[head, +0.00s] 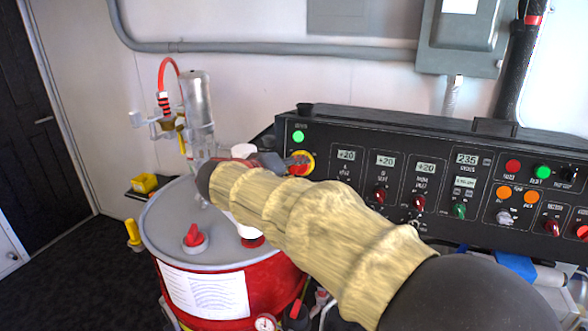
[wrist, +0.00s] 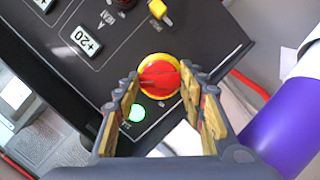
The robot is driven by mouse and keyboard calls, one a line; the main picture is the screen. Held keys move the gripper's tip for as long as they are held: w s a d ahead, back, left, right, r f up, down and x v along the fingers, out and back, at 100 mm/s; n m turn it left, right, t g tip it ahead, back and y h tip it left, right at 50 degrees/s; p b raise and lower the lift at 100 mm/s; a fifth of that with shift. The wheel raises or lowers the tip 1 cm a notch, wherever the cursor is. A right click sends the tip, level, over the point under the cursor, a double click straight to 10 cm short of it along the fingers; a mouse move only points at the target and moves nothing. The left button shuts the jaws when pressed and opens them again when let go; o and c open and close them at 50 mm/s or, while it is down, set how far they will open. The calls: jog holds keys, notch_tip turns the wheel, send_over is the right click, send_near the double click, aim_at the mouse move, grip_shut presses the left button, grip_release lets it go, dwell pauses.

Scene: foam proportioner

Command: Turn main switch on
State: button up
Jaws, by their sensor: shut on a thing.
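The main switch is a red rotary knob on a yellow round plate (wrist: 157,62) at the left end of the black control panel (head: 340,207). In the head view the switch (head: 308,159) is partly covered by my gripper (head: 294,161), which reaches it from the left. In the wrist view my gripper (wrist: 166,84) has one finger on each side of the red knob and is shut on it. A lit green lamp (head: 298,137) sits just above the switch in the head view. The knob's exact turn angle is hard to read.
The panel's lit displays (head: 346,155) and several small knobs lie right of the switch. A red drum (head: 265,284) with a grey lid and a metal pump (head: 197,105) stands at the left. A grey wall box (head: 463,37) hangs above the panel.

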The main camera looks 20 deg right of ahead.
jog(key=shift+f+m, duration=0.1)
jog(key=shift+m, duration=0.2)
dwell(0.4)
jog(key=o, duration=1.2)
jog(key=shift+c, duration=0.2)
jog(key=v, duration=1.2)
jog(key=shift+s+d, duration=0.1)
